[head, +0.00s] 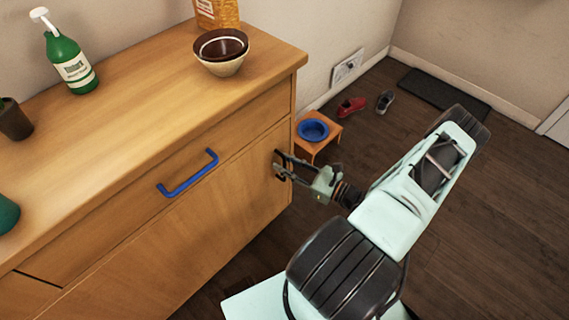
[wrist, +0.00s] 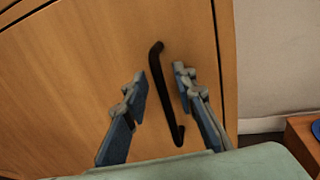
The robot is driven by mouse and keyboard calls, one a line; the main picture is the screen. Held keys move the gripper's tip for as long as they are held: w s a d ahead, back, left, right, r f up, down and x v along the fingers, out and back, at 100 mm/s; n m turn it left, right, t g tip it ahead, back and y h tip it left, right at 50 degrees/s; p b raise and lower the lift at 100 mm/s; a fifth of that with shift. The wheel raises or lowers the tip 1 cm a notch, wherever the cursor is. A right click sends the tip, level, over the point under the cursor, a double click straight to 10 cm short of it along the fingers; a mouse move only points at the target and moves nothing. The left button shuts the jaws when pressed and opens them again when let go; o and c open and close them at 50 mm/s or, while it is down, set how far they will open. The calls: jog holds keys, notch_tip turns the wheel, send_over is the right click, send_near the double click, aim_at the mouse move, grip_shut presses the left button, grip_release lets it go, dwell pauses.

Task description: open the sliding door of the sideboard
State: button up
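The wooden sideboard (head: 130,100) fills the left of the head view. Its lower door (head: 205,225) looks shut and also fills much of the wrist view (wrist: 70,85). A black bar handle (wrist: 167,95) sits near the door's right edge, slightly tilted in the wrist view. My gripper (head: 284,165) is at the door's right end, by the handle. In the wrist view my gripper (wrist: 159,75) is open, with one finger on each side of the handle. Gaps show between both fingers and the handle. In the head view the fingers partly hide the handle.
A blue handle (head: 188,174) sticks out from the drawer above the door. A green bottle (head: 70,65) and stacked bowls (head: 221,52) stand on top. A small stool (head: 328,137) with a blue bowl (head: 313,130) stands beyond the right end. Floor to the right is mostly clear.

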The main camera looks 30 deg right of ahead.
jog(key=shift+w+a, duration=0.1)
jog(key=shift+w, duration=0.1)
grip_shut()
jog(key=shift+a, duration=0.1)
dwell(0.5)
